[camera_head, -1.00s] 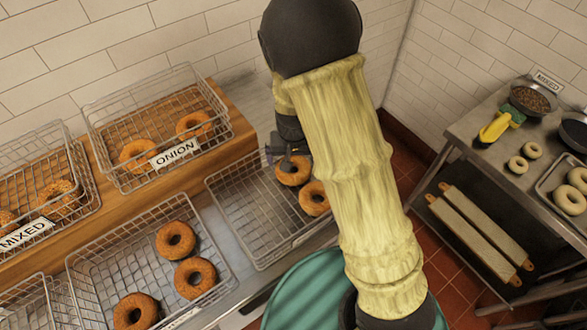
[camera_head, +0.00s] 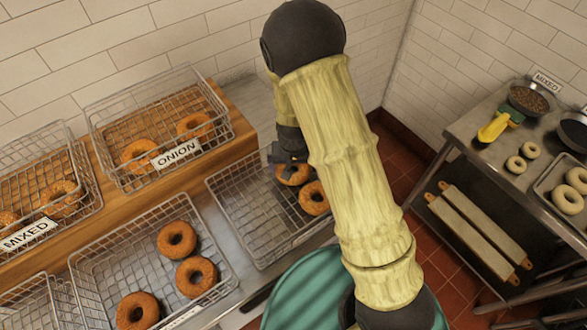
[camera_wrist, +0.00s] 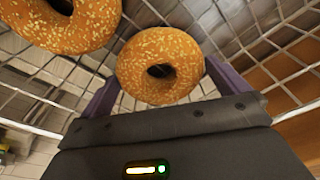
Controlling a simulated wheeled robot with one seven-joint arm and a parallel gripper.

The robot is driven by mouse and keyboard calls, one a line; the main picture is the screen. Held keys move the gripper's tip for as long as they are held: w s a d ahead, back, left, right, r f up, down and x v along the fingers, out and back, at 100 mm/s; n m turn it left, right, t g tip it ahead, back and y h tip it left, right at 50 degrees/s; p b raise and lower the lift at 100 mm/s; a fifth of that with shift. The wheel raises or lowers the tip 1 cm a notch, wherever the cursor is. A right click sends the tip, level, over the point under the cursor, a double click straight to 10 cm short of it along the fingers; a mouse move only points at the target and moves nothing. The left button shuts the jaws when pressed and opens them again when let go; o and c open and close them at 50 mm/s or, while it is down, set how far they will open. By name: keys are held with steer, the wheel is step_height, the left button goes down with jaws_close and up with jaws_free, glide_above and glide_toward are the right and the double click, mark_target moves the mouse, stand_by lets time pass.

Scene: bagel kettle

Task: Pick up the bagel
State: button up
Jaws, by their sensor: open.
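A golden seeded bagel (camera_wrist: 160,52) lies between the two open fingers of my gripper (camera_wrist: 158,85) in the wrist view. The same bagel (camera_head: 297,174) appears in the head view, in the right-hand wire basket (camera_head: 232,208), partly hidden by my gripper (camera_head: 289,158). The fingers stand on either side of the bagel; whether they touch it I cannot tell. A second bagel (camera_head: 313,198) sits beside it in that basket. It also shows at upper left in the wrist view (camera_wrist: 75,22).
A wire basket of bagels (camera_head: 87,262) stands to the left. ONION (camera_head: 145,92) and MIXED (camera_head: 20,165) baskets sit on the wooden shelf behind. A metal table (camera_head: 470,130) with bowls and pale bagels is at right. The rest of the right-hand basket's floor is clear.

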steer(key=c, duration=0.7)
steer(key=shift+o, duration=0.2)
step_height(320, 180, up, 10)
steer(key=shift+b, duration=0.3)
steer(key=shift+w, duration=0.1)
